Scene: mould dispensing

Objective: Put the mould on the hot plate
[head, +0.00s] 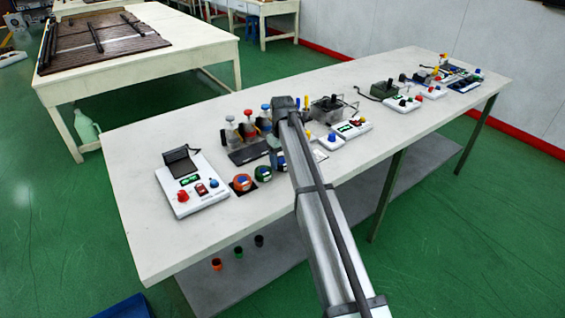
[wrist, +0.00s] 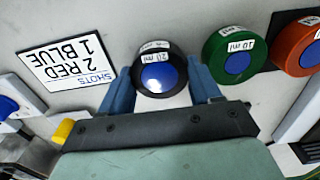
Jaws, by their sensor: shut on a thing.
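In the wrist view, my gripper (wrist: 160,78) is shut on a black round mould (wrist: 146,53) with a blue centre and "20 ml" labels. One blue finger is on each side of it. I cannot tell whether it touches the table. In the head view, my arm hides most of this mould and gripper. A green mould (wrist: 234,48) marked 10 ml and an orange mould (wrist: 300,48) stand beside it; the green one (head: 263,173) and orange one (head: 242,182) also show in the head view. A white device with a black plate (head: 177,160) stands left; I cannot tell whether it is the hot plate.
A card (wrist: 62,52) reads "SHOTS 2 RED 1 BLUE". Several dispensing bottles (head: 249,131) stand behind the moulds. A green-grey device (head: 331,108) and a white control box (head: 353,127) stand to the right. The white table (head: 150,240) is clear at its front left.

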